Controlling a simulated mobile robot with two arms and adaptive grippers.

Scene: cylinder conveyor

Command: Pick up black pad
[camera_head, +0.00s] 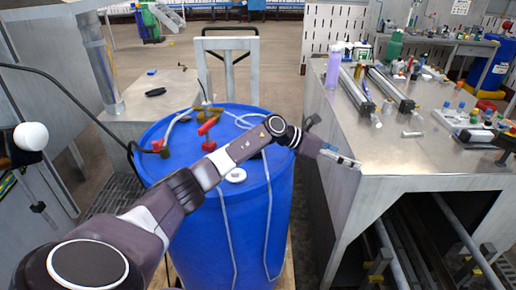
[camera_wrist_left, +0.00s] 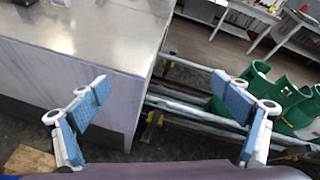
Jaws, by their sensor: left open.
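A small flat black object (camera_head: 155,92), possibly the black pad, lies on the grey metal table at the left in the head view. My left arm reaches across the blue drum to the right. My left gripper (camera_head: 340,157) is beside the near left corner of the right-hand table, well away from that black object. In the left wrist view the gripper (camera_wrist_left: 162,90) is open, with blue-padded fingers wide apart and nothing between them. No black pad shows clearly in the wrist view. My right gripper is not in view.
A blue drum (camera_head: 180,232) with hoses and red-handled valves stands in front. The right metal table (camera_head: 420,158) holds clear cylinders, a purple bottle (camera_head: 333,70) and many small parts. A cart handle (camera_head: 228,44) rises behind the drum. Green objects (camera_wrist_left: 262,90) show at right in the wrist view.

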